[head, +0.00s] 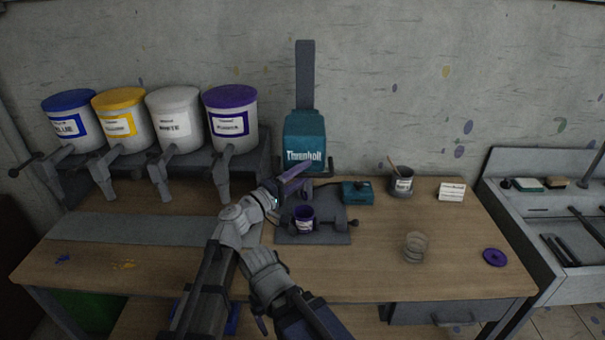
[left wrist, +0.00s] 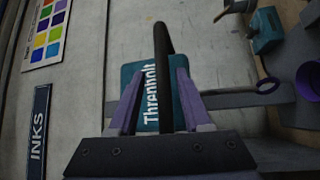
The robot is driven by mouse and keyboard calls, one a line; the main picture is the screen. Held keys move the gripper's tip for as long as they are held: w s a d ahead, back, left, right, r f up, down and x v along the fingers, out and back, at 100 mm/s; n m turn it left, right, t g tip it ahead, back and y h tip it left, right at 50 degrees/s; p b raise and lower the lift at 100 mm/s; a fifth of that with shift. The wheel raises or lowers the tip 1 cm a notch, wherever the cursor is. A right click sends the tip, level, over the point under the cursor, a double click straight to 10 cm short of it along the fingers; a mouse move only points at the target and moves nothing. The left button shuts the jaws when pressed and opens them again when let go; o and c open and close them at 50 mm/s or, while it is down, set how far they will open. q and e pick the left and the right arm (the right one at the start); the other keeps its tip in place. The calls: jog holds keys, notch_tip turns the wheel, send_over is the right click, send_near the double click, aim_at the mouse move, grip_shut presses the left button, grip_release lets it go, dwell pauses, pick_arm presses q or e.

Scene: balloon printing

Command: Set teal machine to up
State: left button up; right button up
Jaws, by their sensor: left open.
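The teal machine (head: 305,134) stands at the back of the table against the wall, with a tall grey column above it and a dark base (head: 335,232) below. Its white-lettered teal block also shows in the left wrist view (left wrist: 151,118), behind the fingers. A dark bar (left wrist: 162,60) runs between the fingers there; whether they touch it, I cannot tell. My left gripper (head: 302,172) is open in front of the teal block's lower part, and its purple fingers hide some of it.
A small purple-rimmed cup (head: 304,218) stands on the machine's base, below my gripper. A small teal box (head: 357,192) is to the right. Several ink buckets (head: 230,120) stand on a rack at left. A clear glass (head: 415,247) and purple lid (head: 494,257) lie at right.

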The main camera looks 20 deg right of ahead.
pick_arm(q)
jog(key=shift+s, duration=0.1)
jog(key=b+v, duration=0.1)
jog(key=v, duration=0.6)
jog(key=shift+a, duration=0.35)
jog(key=shift+s+f, duration=0.1)
jog(key=shift+s, duration=0.1)
jog(key=s+a+f+m+g+y, duration=0.2)
jog(key=s+a+f+g+y, duration=0.15)
jog(key=f, duration=0.45)
jog(key=s+a+f+m+g+y, duration=0.25)
jog(key=a+f+y, duration=0.2)
jog(key=f, duration=0.35)
jog(key=s+a+f+g+y, duration=0.1)
jog(key=s+a+f+y, duration=0.2)
jog(key=a, duration=0.4)
jog(key=s+a+f+y, duration=0.3)
jog(key=a, duration=0.4)
jog(key=s+a+f+g+y, duration=0.1)
jog(key=s+a+f+y, duration=0.15)
jog(key=a, duration=0.35)
jog(key=s+d+m+g+y, duration=0.1)
jog(key=s+d+m+y, duration=0.1)
jog(key=s+d, duration=0.4)
jog(key=d+m, duration=0.1)
jog(key=d, duration=0.2)
jog(key=shift+d+f, duration=0.2)
jog(key=shift+d, duration=0.1)
